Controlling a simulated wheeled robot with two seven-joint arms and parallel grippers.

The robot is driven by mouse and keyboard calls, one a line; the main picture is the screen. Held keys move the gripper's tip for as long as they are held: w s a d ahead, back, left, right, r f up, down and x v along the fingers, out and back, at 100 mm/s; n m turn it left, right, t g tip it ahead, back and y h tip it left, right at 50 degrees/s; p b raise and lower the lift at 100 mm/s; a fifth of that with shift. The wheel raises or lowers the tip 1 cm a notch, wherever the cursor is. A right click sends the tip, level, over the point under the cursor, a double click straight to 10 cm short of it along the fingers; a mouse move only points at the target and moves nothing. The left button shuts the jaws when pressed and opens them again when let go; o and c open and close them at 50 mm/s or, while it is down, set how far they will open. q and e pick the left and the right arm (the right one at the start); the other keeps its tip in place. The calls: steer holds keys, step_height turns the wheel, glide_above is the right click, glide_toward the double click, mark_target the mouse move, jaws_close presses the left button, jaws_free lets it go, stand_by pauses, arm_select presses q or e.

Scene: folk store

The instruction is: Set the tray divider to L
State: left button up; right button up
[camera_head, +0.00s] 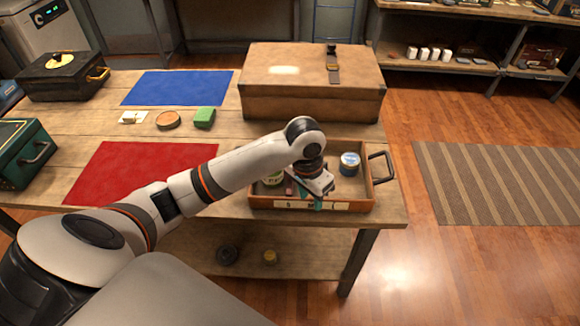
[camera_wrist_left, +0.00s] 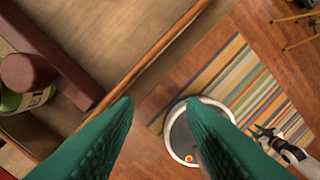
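The wooden tray (camera_head: 362,205) sits at the table's front right corner, with a pale label strip (camera_head: 310,205) on its front; its small letters are hard to read. A dark red divider (camera_head: 289,187) shows in the tray beside my left gripper. In the left wrist view a dark red bar with a round knob (camera_wrist_left: 28,72) lies at upper left, apart from the fingers. My left gripper (camera_wrist_left: 158,102) has green fingers spread apart with nothing between them, over the tray's front edge.
A green-labelled jar (camera_head: 273,179) and a blue tin (camera_head: 349,164) stand in the tray. A large brown case (camera_head: 310,105) stands behind it. A red mat (camera_head: 130,175) and blue mat (camera_head: 178,87) lie leftward. The floor right of the table is free up to the striped rug (camera_head: 500,180).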

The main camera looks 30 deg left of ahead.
arm_select(q)
steer(key=w+a+r+n, duration=0.4)
steer(key=w+a+r, duration=0.2)
steer(key=a+r, duration=0.4)
steer(key=shift+g, duration=0.4)
step_height(320, 180, down, 11)
steer(key=shift+s+r+p, duration=0.15)
steer(key=shift+p, duration=0.6)
steer(key=shift+f, duration=0.45)
arm_select(e)
steer(key=shift+w+a+r, duration=0.15)
steer(key=shift+w+r, duration=0.05)
steer(key=shift+r, duration=0.2)
steer(key=shift+w+a+r, duration=0.1)
steer(key=shift+w+r, duration=0.1)
steer(key=shift+r, duration=0.2)
